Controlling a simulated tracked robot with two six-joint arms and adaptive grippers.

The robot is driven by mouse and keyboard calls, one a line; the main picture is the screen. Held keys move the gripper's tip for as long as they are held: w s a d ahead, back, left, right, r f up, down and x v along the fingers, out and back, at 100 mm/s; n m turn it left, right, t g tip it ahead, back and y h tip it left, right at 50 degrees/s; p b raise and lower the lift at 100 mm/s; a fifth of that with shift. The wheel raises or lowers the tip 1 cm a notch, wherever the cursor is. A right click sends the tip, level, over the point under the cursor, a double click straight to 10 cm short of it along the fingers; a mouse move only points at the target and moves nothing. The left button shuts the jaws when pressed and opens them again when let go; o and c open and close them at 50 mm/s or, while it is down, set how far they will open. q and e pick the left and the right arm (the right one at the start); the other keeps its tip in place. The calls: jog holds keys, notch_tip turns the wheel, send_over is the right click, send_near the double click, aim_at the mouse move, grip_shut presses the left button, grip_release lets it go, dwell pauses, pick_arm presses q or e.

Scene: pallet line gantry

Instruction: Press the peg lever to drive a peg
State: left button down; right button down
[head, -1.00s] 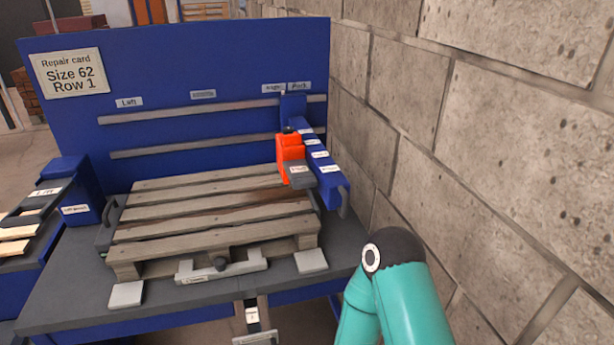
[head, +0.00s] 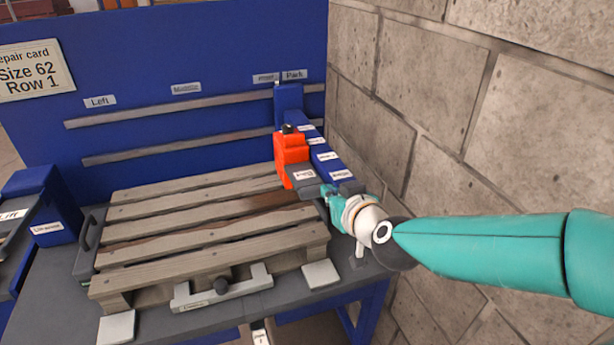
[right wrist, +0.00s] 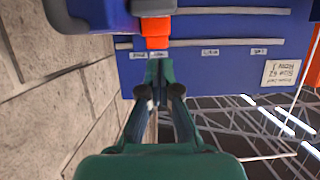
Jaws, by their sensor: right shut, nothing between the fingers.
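An orange tool head (head: 291,152) sits on the blue gantry arm (head: 325,157) at the right side of the pallet. A grey block with a white label (head: 303,176) is at its lower front; the label is too small to read, so I cannot tell if this is the peg lever. My right gripper (head: 328,191) is shut and empty, its tips just right of and below the grey block; I cannot tell if they touch. In the right wrist view the shut fingers (right wrist: 157,68) point toward the orange head (right wrist: 156,32). My left gripper is out of view.
A wooden pallet (head: 215,245) lies on the grey table (head: 225,318), with a grey clamp bar (head: 222,289) at its front. A stone wall (head: 480,120) closes in on the right. A repair card (head: 35,69) reads Size 62, Row 1.

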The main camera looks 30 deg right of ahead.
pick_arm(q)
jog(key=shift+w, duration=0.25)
pick_arm(e)
jog(key=shift+s+d+r, duration=0.1)
jog(key=shift+d+r, duration=0.1)
jog(key=shift+r, duration=0.35)
jog(key=shift+d+r, duration=0.2)
jog(key=shift+r, duration=0.3)
jog(key=shift+f, duration=0.1)
jog(key=x, duration=0.9)
jog(key=b, duration=0.1)
send_near(305, 178)
jog(key=shift+w, duration=1.15)
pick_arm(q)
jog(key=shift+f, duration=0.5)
pick_arm(e)
jog(key=shift+d+f, duration=0.45)
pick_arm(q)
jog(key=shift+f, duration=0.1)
